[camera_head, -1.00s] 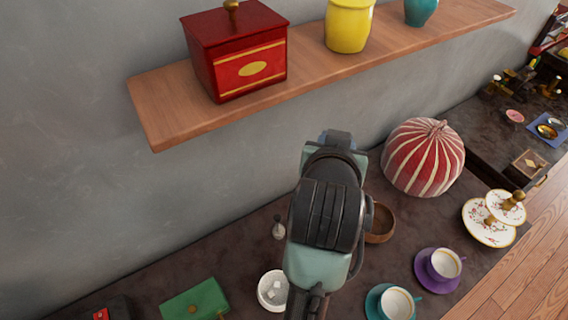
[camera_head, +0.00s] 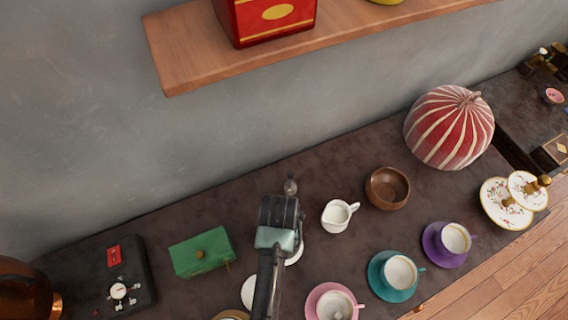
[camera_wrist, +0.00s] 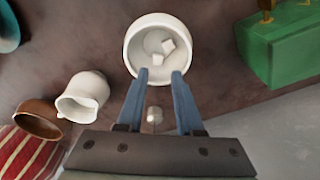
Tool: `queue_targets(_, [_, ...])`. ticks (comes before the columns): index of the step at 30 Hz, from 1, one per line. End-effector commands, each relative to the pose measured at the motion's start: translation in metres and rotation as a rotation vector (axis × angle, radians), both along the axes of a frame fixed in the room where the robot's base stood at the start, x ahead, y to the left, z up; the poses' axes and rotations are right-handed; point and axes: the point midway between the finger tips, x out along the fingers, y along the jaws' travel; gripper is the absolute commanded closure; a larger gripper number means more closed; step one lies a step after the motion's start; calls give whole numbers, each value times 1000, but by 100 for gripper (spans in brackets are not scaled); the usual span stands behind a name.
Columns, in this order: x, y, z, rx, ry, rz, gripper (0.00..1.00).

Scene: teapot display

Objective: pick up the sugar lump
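A white sugar bowl (camera_wrist: 133,38) shows in the wrist view, just beyond my fingertips. Two white sugar lumps lie inside it: one (camera_wrist: 168,46) nearer the far side and one (camera_wrist: 157,60) closer to my fingers. My gripper (camera_wrist: 160,75) is open and empty, its two blue fingers pointing at the bowl, with the tips overlapping its near rim in the picture. I cannot tell the exact height of the tips above the bowl. In the head view my arm hides most of the bowl (camera_head: 296,256) and the lumps.
A white creamer (camera_head: 336,217) and a brown bowl (camera_head: 387,188) stand right of my arm. A green box (camera_head: 202,252) is to the left. Teal (camera_head: 399,272), purple and pink cups on saucers stand at the front. A wooden shelf (camera_head: 190,60) hangs above.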

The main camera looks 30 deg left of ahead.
Motion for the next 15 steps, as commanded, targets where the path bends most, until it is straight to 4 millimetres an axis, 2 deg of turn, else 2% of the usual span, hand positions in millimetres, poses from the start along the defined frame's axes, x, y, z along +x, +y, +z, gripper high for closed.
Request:
queue_targets(4, [1, -1, -11, 0, 1, 0, 65])
queue_targets(10, [3, -3, -40, 0, 0, -1, 65])
queue_targets(15, [4, -2, -52, 0, -1, -1, 65])
